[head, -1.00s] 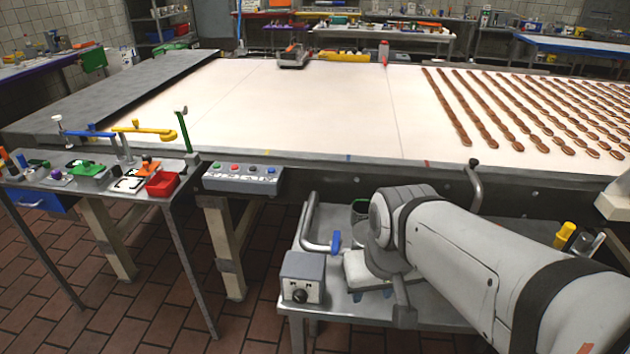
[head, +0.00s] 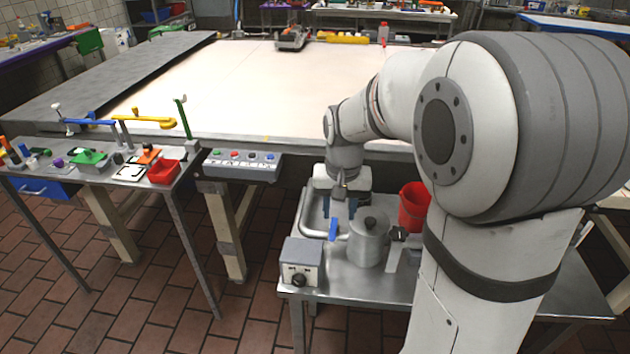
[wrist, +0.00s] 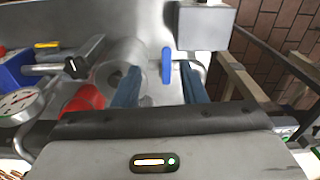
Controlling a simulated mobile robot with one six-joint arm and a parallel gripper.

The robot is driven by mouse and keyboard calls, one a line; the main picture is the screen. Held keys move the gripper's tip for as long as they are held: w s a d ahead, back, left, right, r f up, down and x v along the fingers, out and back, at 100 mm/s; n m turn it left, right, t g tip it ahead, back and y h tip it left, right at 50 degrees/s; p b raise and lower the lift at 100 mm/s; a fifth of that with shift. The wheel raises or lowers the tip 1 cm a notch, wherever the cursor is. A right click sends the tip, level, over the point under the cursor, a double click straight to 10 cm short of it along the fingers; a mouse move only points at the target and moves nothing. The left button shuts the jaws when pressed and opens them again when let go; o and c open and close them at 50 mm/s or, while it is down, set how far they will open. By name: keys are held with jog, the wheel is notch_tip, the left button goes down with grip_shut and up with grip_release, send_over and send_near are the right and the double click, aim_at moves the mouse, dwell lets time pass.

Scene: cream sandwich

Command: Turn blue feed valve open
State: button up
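The blue feed valve handle (head: 333,229) is a small upright lever on the curved metal pipe (head: 312,226) at the cart's left side. In the wrist view the blue handle (wrist: 166,66) lies ahead, between the lines of my two blue fingers. My gripper (head: 339,212) is open and empty, pointing down, behind and slightly above the handle in the head view. Its spread fingers (wrist: 160,72) also show in the wrist view. I see no contact with the handle, though the exact gap cannot be told.
A metal pot (head: 368,245) stands close right of the handle, with a red container (head: 413,207) behind. A grey control box (head: 301,262) sits at the cart's front left corner. The conveyor edge is behind my gripper.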

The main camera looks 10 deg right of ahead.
send_over(332, 233)
notch_tip(332, 233, down, 2)
jog(key=shift+m+g, duration=0.3)
jog(key=shift+m, duration=0.1)
notch_tip(332, 233, down, 8)
jog(key=shift+d+p, duration=0.1)
jog(key=shift+p, duration=0.55)
grip_shut()
